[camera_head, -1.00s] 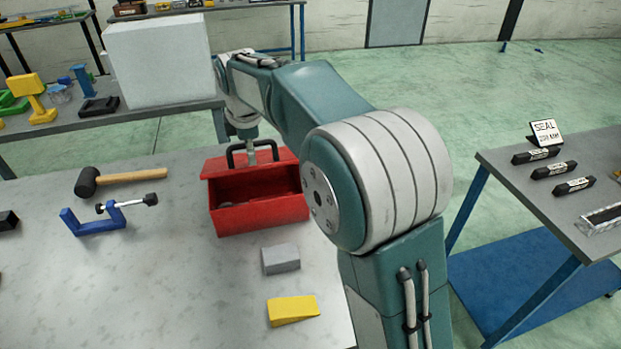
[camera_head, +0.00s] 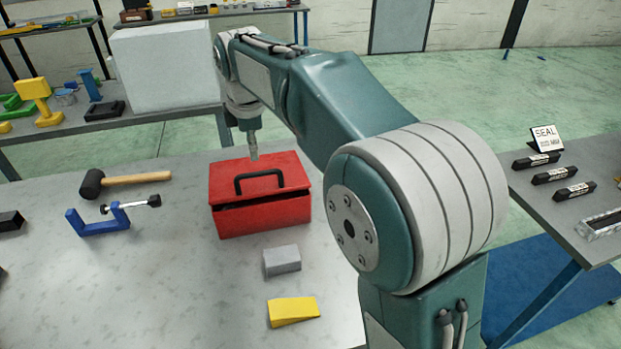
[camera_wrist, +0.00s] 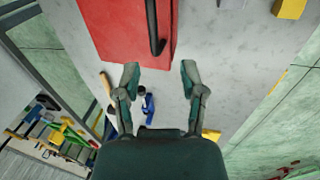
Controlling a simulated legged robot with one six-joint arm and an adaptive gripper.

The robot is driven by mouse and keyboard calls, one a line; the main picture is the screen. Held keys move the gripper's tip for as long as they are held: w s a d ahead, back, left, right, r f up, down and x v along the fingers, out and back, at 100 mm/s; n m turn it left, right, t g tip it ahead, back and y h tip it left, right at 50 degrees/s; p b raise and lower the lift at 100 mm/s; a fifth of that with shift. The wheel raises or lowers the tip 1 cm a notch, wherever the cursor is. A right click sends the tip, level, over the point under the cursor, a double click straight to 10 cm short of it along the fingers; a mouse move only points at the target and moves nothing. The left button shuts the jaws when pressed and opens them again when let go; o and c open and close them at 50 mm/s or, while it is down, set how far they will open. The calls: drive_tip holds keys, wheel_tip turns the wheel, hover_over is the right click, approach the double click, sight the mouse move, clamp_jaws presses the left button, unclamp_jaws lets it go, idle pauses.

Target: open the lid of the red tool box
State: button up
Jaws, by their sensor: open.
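The red tool box (camera_head: 262,218) stands on the grey workbench. Its lid (camera_head: 225,178), with a black handle (camera_head: 258,176), lies down over the box, with a dark gap along the front edge, so it is not fully seated. My gripper (camera_head: 253,154) points down at the lid's rear edge; whether it touches the lid is unclear. In the wrist view my gripper (camera_wrist: 160,78) has its fingers spread with nothing between them. The red lid (camera_wrist: 115,30) and handle (camera_wrist: 154,25) show just beyond the fingertips.
A grey block (camera_head: 282,261) and a yellow wedge (camera_head: 293,311) lie in front of the box. A mallet (camera_head: 130,180) and a blue clamp (camera_head: 98,222) lie to its left. A large white block (camera_head: 165,65) stands on the bench behind.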

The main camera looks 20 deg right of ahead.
drive_tip(key=s+d+m+t, duration=0.1)
drive_tip(key=s+d+m, duration=0.3)
drive_tip(key=s, duration=0.3)
drive_tip(key=s+d+r+m, duration=0.1)
drive_tip(key=s+d+m, duration=0.3)
drive_tip(key=s, duration=0.4)
drive_tip(key=shift+s+r+m+t, duration=0.15)
drive_tip(key=shift+r+m+t, duration=0.2)
drive_tip(key=shift+m, duration=0.35)
drive_tip(key=shift+a+f, duration=0.1)
